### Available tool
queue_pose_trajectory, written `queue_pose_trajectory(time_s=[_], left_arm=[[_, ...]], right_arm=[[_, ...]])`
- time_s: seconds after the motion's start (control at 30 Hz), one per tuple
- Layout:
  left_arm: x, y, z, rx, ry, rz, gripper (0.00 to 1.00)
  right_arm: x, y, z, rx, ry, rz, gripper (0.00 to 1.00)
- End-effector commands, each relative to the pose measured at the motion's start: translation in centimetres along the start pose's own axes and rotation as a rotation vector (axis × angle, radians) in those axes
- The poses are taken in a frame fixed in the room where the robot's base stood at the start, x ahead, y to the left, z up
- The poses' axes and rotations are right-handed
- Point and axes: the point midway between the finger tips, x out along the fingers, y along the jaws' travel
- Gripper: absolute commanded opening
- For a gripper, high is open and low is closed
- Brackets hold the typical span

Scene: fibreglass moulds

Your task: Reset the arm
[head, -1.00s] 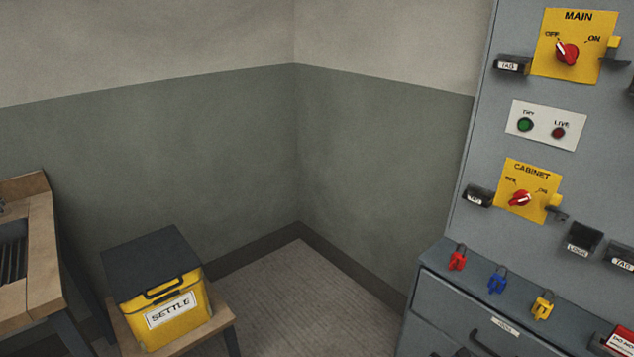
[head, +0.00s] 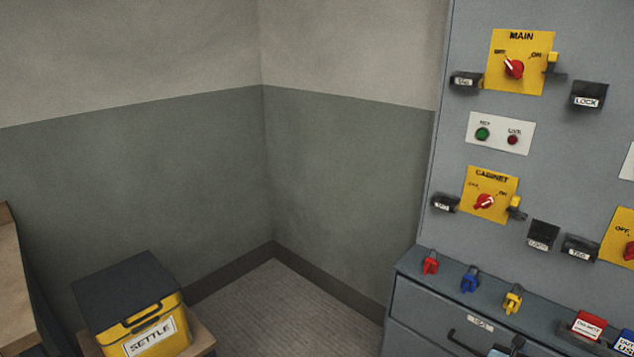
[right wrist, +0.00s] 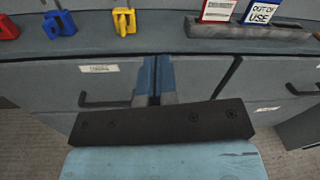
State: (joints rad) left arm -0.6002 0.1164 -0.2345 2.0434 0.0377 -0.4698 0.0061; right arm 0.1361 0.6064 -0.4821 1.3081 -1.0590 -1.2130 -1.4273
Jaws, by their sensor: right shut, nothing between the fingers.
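My right gripper (right wrist: 156,82) shows in the right wrist view with its two blue-grey fingers together and nothing between them. It is in front of the grey drawer cabinet (right wrist: 210,80), below the ledge that carries the padlocks and tags. Whether it touches the cabinet front I cannot tell. In the head view only a small dark and blue part at the bottom edge may belong to my right arm. My left gripper is in neither view.
Red (head: 430,263), blue (head: 469,279) and yellow (head: 512,299) padlocks stand on the cabinet ledge, with a red-and-white tag (head: 588,325) to their right. A switch panel (head: 465,60) rises behind. A yellow SETTLE box (head: 150,335) stands lower left. Floor (head: 275,300) between is clear.

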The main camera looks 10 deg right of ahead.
Motion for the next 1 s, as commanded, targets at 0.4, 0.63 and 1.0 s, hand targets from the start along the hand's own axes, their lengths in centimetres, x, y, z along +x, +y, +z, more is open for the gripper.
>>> queue_pose_trajectory(time_s=[0.4, 0.63, 1.0], left_arm=[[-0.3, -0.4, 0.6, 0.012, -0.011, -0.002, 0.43], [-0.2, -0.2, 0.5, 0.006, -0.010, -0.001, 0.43], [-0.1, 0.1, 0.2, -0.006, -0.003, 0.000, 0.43]], right_arm=[[-15.7, -0.9, -9.4, 0.927, 0.710, 0.170, 0.00], [-26.6, -2.4, -9.0, 1.531, 1.206, 0.022, 0.00], [-36.6, -3.2, -4.8, 2.086, 1.657, -0.345, 0.00]])
